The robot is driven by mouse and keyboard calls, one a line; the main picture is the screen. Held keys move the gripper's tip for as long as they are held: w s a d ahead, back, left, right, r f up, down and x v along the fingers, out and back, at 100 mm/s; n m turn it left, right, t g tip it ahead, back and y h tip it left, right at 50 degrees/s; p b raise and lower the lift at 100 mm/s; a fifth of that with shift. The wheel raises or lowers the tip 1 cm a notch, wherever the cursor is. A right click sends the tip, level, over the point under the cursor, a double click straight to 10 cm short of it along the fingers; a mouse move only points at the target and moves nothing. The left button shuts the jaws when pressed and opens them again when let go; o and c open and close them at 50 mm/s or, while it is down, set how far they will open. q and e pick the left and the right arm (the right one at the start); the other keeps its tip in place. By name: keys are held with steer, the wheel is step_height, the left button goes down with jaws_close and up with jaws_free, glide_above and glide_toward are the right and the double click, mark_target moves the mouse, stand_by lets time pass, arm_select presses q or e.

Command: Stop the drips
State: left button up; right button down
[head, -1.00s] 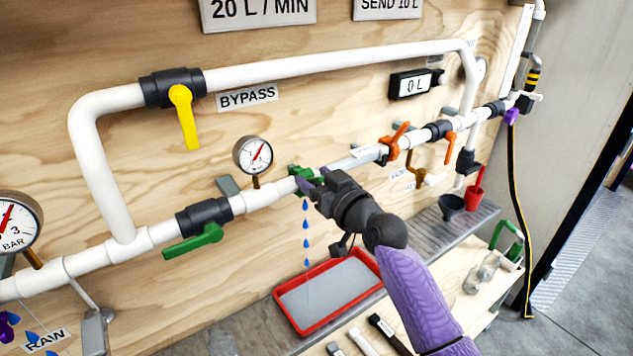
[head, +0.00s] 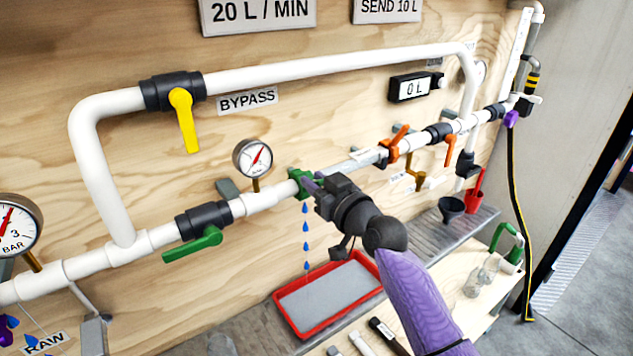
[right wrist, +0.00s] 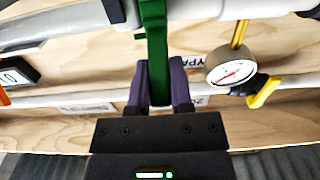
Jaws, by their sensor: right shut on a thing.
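A green clamp-like piece (head: 300,184) sits on the white pipe, right of the small gauge. My right gripper (head: 312,184) is at this piece. In the right wrist view, its purple fingers (right wrist: 164,85) are shut on the green piece (right wrist: 154,45), one on each side. Blue drops (head: 305,238) fall in a line below the green piece toward a red tray (head: 287,313) with a grey inside. My left gripper is not in view.
A green-handled valve (head: 193,246) and a yellow-handled bypass valve (head: 183,120) are to the left. Orange-handled valves (head: 394,146) are to the right. A black funnel (head: 452,207) and red container (head: 474,200) stand on the shelf. The meter (head: 411,87) reads 0 L.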

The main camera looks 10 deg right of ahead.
stand_by(0.9)
steer(key=shift+r+p, duration=0.15)
steer(key=shift+p, duration=0.35)
steer(key=g+p, duration=0.1)
steer(key=p, duration=0.2)
steer(key=w+r+g+h+p, duration=0.1)
steer(key=p, duration=0.1)
steer(key=r+g+p, duration=0.1)
steer(key=p, duration=0.2)
steer(key=shift+w+a+p, duration=0.25)
steer(key=shift+a+p, duration=0.05)
steer(key=shift+p, duration=0.05)
steer(key=shift+w+a+r+g+h+p, duration=0.1)
steer(key=shift+w+g+h+p, duration=0.25)
steer(key=shift+g+p, duration=0.35)
steer(key=shift+w+a+g+h+p, duration=0.1)
steer(key=shift+w+g+h+p, duration=0.1)
steer(key=shift+g+h+p, duration=0.3)
steer(key=c, duration=0.5)
jaws_free()
